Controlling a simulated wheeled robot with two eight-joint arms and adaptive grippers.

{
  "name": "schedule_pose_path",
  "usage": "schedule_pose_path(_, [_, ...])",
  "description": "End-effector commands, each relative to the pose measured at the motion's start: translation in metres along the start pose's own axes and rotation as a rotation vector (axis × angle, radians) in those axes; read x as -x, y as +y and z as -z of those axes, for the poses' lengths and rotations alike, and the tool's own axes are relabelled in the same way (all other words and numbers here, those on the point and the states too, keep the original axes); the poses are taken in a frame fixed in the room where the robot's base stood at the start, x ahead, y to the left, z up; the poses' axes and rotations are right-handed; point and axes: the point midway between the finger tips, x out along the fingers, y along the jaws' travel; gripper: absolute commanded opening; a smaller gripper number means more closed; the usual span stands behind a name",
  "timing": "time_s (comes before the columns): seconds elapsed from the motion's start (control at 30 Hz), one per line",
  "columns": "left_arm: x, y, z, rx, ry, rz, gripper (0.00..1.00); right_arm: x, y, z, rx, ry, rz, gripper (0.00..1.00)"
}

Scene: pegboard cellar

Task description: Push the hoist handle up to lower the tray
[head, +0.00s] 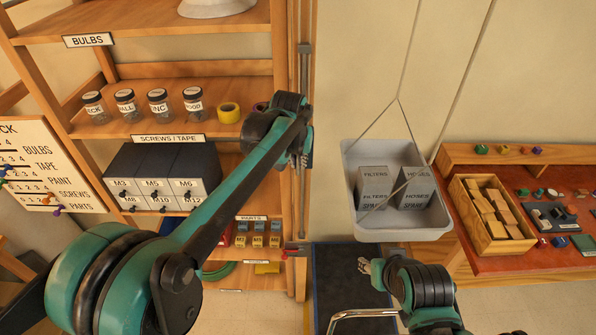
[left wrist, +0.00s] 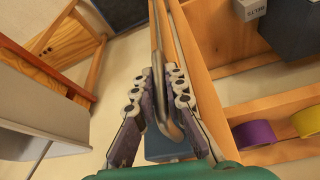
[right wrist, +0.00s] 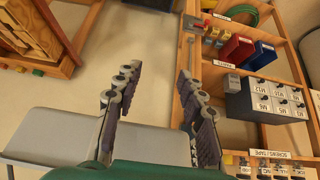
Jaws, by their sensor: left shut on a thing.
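The grey tray (head: 390,231) hangs from cords (head: 398,70) in the head view, with boxes marked FILTERS and HOSES inside. A metal rail (head: 304,75) runs down the side of the shelf post. My left gripper (head: 303,158) is at this rail. The left wrist view shows its fingers shut on the metal hoist handle (left wrist: 167,121); the arm hides the handle in the head view. My right gripper (head: 372,270) is below the tray, near its lower left corner. In the right wrist view its fingers (right wrist: 152,90) are wide apart with nothing between them.
A wooden shelf (head: 230,68) with jars, tape rolls and drawers stands left of the rail. A red-topped bench (head: 520,210) with a wooden crate (head: 483,236) is right of the tray. A dark mat (head: 345,275) lies on the floor below the tray.

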Motion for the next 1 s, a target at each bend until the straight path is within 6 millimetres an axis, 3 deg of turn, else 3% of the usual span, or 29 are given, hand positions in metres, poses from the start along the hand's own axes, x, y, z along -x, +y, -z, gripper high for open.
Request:
schedule_pose_path(0.03, [0.027, 0.0, 0.012, 0.0, 0.005, 0.001, 0.0, 0.017, 0.0, 0.012, 0.0, 0.0, 0.0, 0.4])
schedule_pose_path(0.1, [0.048, 0.0, 0.021, 0.0, 0.005, 0.001, 0.0, 0.028, 0.0, 0.02, 0.0, 0.0, 0.0, 0.4])
schedule_pose_path(0.4, [0.118, 0.0, 0.05, 0.0, 0.004, 0.0, 0.0, 0.064, 0.0, 0.046, 0.0, 0.0, 0.0, 0.4])
schedule_pose_path(0.63, [0.143, 0.0, 0.06, 0.0, 0.004, 0.0, 0.0, 0.076, 0.0, 0.054, 0.0, 0.0, 0.0, 0.4])
schedule_pose_path(1.0, [0.149, 0.0, 0.063, 0.0, 0.006, 0.001, 0.0, 0.078, 0.0, 0.056, 0.0, 0.0, 0.0, 0.4])
